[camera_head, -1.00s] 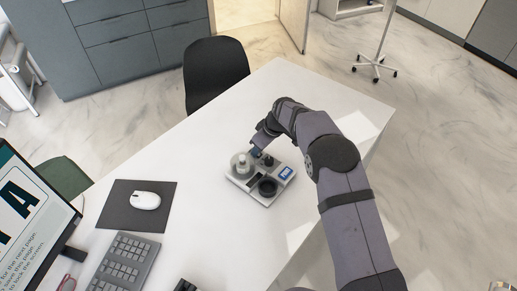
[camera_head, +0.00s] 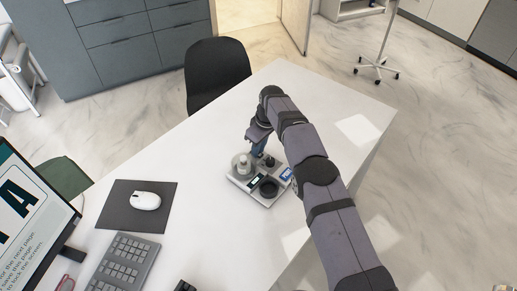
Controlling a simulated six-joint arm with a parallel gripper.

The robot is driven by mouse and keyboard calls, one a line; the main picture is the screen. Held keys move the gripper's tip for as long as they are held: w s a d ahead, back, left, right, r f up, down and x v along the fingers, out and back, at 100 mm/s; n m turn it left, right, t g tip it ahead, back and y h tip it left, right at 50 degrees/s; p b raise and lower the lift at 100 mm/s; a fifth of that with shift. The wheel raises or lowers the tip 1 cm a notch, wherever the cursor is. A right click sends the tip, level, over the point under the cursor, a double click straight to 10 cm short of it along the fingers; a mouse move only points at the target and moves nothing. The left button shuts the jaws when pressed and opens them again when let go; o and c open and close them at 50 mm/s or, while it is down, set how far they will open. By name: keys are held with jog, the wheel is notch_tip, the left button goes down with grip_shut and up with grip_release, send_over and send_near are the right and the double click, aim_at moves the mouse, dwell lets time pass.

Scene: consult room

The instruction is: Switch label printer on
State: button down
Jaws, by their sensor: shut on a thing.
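The label printer (camera_head: 240,181) is a light grey flat unit on the white desk. It has a pale round roll part on its left, a black round part at the front, a blue label panel on the right and a small display (camera_head: 256,181) in the middle that looks lit. My gripper (camera_head: 259,151) points down at the back edge of the printer, beside the small dark knob (camera_head: 268,160). Its fingers look shut on a small part there, which they mostly hide. I cannot tell the exact contact.
A white mouse (camera_head: 145,200) on a dark mat (camera_head: 125,210), a grey keyboard (camera_head: 124,262) and a monitor (camera_head: 30,212) stand to the left. A black chair (camera_head: 216,72) is behind the desk (camera_head: 330,105). The desk is clear behind and right of the printer.

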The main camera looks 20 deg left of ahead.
aim_at(262, 155)
jog(key=shift+a, duration=0.1)
jog(key=c, duration=1.9)
grip_release()
jog(key=shift+r, duration=0.1)
jog(key=shift+s+d+r+b, duration=0.1)
jog(key=shift+d+r+b, duration=0.2)
jog(key=shift+r, duration=0.9)
jog(key=shift+s+d+r+b, duration=0.1)
jog(key=shift+d+r+b, duration=0.15)
jog(key=shift+r, duration=0.9)
jog(key=shift+s+d+r+b, duration=0.1)
jog(key=shift+d+r+b, duration=0.15)
jog(key=shift+r, duration=0.95)
jog(key=shift+a, duration=0.1)
